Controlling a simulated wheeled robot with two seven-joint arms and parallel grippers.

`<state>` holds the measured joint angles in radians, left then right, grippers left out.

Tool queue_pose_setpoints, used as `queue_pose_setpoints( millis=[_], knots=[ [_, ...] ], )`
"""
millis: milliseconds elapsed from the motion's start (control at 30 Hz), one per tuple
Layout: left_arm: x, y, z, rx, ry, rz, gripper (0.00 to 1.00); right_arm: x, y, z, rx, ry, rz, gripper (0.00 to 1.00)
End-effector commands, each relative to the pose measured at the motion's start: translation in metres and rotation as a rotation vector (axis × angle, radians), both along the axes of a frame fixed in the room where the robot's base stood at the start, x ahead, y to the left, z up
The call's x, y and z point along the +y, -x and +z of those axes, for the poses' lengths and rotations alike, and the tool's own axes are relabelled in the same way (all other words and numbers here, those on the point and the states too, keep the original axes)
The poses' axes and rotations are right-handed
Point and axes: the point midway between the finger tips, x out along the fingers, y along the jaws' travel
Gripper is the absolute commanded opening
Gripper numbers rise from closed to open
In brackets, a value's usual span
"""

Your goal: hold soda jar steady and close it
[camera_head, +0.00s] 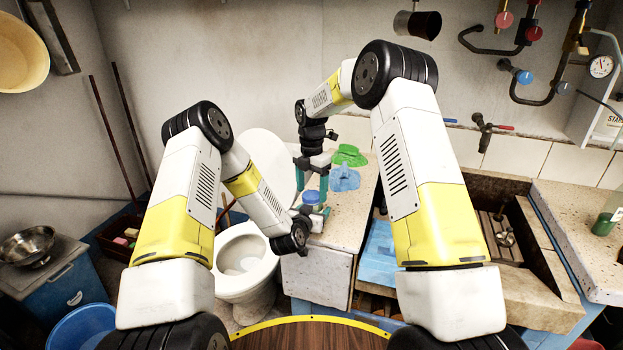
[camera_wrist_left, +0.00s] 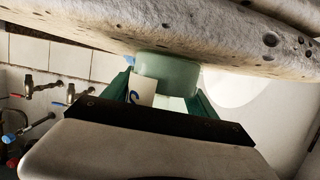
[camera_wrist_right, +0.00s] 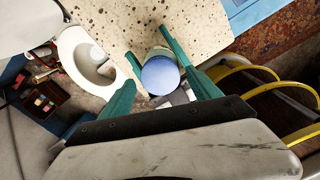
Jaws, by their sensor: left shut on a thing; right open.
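The soda jar stands near the front left edge of the speckled stone counter, with its blue lid (camera_head: 312,197) on top. I cannot tell whether the lid is fully closed. The pale green jar body (camera_wrist_left: 168,72) and part of a white label show in the left wrist view. My left gripper (camera_head: 315,213) is shut on the jar body from the front. My right gripper (camera_head: 311,188) points down from above, open, its teal fingers on either side of the lid. In the right wrist view the lid (camera_wrist_right: 160,76) sits between the fingers, with gaps visible.
A green cloth (camera_head: 350,155) and a blue cloth (camera_head: 343,178) lie on the counter (camera_head: 350,220) behind the jar. A toilet (camera_head: 240,265) stands to the left, below the counter. The stone trough (camera_head: 530,290) and wall taps (camera_head: 490,128) are to the right.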

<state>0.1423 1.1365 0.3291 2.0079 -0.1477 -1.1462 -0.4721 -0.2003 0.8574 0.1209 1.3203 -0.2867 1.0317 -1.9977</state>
Motion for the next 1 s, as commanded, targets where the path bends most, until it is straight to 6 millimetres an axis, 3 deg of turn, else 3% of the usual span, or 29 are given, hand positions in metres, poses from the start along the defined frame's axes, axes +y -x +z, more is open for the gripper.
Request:
queue_pose_setpoints(
  millis=[400, 733, 867, 1000],
  knots=[
    [0.0000, -0.0001, 0.0001, 0.000, 0.000, 0.000, 0.00, -0.0003, 0.0001, -0.0073, 0.000, 0.000, 0.000, 0.70],
    [-0.0001, 0.0000, 0.0001, 0.000, 0.000, 0.000, 0.00, -0.0002, 0.0001, -0.0071, 0.000, 0.000, 0.000, 0.05],
    [-0.0001, 0.0000, 0.0001, 0.000, 0.000, 0.000, 0.00, -0.0002, 0.0001, -0.0071, -0.001, 0.001, -0.050, 0.05],
    [-0.0001, 0.0000, 0.0000, 0.000, 0.000, 0.000, 0.00, -0.0002, 0.0001, -0.0071, 0.000, 0.000, -0.216, 0.04]
  ],
)
